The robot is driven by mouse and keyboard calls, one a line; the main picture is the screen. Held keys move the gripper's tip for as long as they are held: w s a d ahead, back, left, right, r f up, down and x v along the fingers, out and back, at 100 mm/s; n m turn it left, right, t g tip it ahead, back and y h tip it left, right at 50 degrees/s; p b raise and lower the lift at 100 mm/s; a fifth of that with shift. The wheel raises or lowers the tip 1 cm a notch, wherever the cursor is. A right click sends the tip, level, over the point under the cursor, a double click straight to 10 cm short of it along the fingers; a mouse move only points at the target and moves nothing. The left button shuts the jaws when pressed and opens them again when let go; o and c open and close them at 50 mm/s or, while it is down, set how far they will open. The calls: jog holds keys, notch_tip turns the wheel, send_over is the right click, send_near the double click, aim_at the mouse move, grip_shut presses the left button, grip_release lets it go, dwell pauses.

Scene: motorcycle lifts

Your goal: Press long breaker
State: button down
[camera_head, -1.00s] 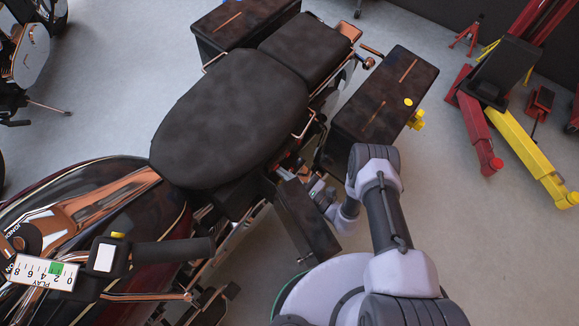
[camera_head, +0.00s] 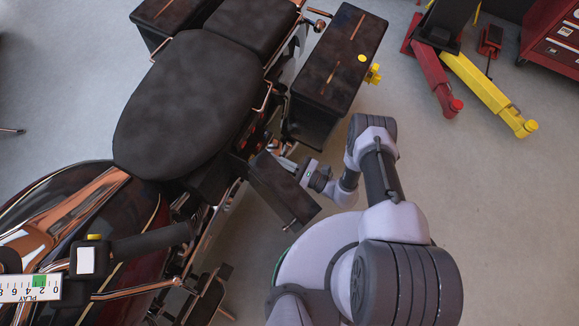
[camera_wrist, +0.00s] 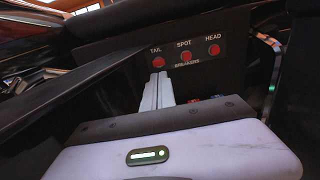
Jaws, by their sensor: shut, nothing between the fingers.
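Three red breaker buttons sit in a row on a dark panel (camera_wrist: 128,47) under the motorcycle seat in the wrist view. The button marked TAIL (camera_wrist: 157,62) is on the left, SPOT (camera_wrist: 187,57) in the middle and HEAD (camera_wrist: 214,50) on the right; none is labelled long. My gripper (camera_wrist: 158,77) is shut and empty. In the picture, its tips point at the panel just below the TAIL button; I cannot tell whether they touch.
A dark flap (camera_head: 283,190) hangs out from the motorcycle's side next to my wrist. A dark side case (camera_head: 340,60) with a yellow knob is beyond it. The handlebar grip (camera_head: 150,243) is at the lower left. A red and yellow lift (camera_head: 480,85) stands at the upper right on open floor.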

jog(key=v, duration=0.5)
jog(key=shift+p, duration=0.35)
jog(key=w+r+n+g+h, duration=0.2)
jog(key=r+n+g, duration=0.35)
jog(key=r, duration=0.85)
jog(key=w+r+n+g+h, duration=0.25)
jog(key=r+n+g, duration=0.35)
jog(key=r, duration=0.9)
jog(key=s+d+r+n+t+h, duration=0.3)
jog(key=s+d+r+t+h, duration=0.2)
jog(key=r, duration=0.5)
jog(key=s+d+r+n+t+h, duration=0.3)
jog(key=s+d+r+t+h, duration=0.2)
jog(key=s+r, duration=0.5)
jog(key=d+h, duration=0.1)
jog(key=d, duration=0.1)
jog(key=shift+s+d+r, duration=0.2)
jog(key=shift+d+r, duration=0.1)
jog(key=shift+r, duration=0.05)
